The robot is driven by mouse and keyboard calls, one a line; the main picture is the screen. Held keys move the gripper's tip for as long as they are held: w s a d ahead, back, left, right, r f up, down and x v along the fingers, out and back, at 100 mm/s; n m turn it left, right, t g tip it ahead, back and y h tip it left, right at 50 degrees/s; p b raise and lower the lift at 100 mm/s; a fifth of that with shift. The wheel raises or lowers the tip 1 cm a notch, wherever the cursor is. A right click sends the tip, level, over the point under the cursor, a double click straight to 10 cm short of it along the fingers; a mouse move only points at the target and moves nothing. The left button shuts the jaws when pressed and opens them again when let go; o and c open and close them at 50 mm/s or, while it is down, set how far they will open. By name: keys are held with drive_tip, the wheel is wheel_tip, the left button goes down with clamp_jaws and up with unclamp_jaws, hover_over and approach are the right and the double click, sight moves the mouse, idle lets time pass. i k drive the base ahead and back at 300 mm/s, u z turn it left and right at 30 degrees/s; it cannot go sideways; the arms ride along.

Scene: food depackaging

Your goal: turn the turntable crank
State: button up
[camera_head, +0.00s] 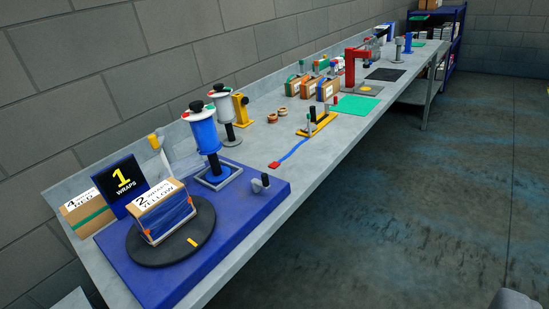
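The turntable is a black disc (134,249) on a blue base plate (257,210) at the near end of the long bench. A yellow mark (194,242) sits on the disc's front edge. A small grey crank (260,184) stands on the base plate, right of the disc, with a short upright handle. A cardboard box (161,212) labelled 2 and YELLOW stands on the disc, its lower part covered in blue. My gripper's fingers are not in view, and nothing touches the crank.
A blue strip (295,149) with a red end lies on the bench. The floor (420,220) at right is clear.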

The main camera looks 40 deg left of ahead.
sight(256, 184)
drive_tip(key=u, duration=0.4)
drive_tip(key=i, duration=0.85)
drive_tip(key=u, duration=0.75)
